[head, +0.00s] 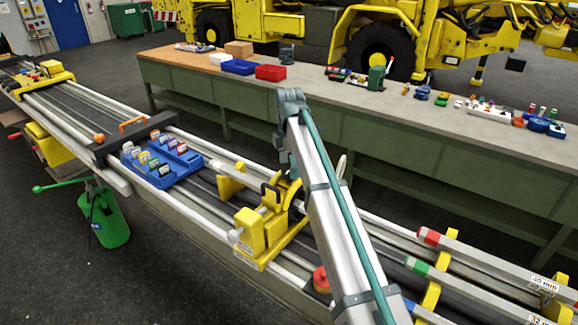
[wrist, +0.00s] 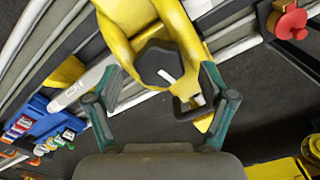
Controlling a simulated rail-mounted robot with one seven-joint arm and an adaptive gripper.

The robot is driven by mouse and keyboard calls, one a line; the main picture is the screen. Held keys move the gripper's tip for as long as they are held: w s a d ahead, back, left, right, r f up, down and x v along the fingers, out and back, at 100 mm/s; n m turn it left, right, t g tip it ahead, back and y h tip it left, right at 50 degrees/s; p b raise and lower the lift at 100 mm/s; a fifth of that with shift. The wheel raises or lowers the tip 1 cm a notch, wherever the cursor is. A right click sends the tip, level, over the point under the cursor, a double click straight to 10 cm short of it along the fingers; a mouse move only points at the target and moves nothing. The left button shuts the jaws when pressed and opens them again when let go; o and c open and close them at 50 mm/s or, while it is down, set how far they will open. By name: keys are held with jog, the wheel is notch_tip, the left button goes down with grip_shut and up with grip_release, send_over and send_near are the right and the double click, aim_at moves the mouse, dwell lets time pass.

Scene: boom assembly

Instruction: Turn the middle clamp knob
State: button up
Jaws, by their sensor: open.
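The yellow clamp (wrist: 127,15) fills the upper middle of the wrist view. Its dark, many-sided knob (wrist: 150,60) with a white pointer mark lies between my gripper's spread fingertips. My gripper (wrist: 161,69) is open, with visible gaps between both teal fingers and the knob; no contact is seen. A black loop handle (wrist: 184,112) is just below the knob. In the head view the yellow clamp (head: 250,232) sits across the rails at centre, its black loop handle (head: 270,193) on top.
A blue tray (head: 160,177) of labelled pieces lies left of the clamp, also in the wrist view (wrist: 50,122). A red knob (head: 320,279) is nearby, at the wrist view's upper right (wrist: 291,22). A long bench (head: 300,88) with small items stands behind.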

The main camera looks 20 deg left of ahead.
jog(key=shift+f, duration=0.65)
jog(key=c, duration=1.2)
jog(key=shift+o, duration=0.2)
jog(key=shift+m, duration=0.3)
jog(key=m, duration=0.3)
jog(key=shift+m, duration=2)
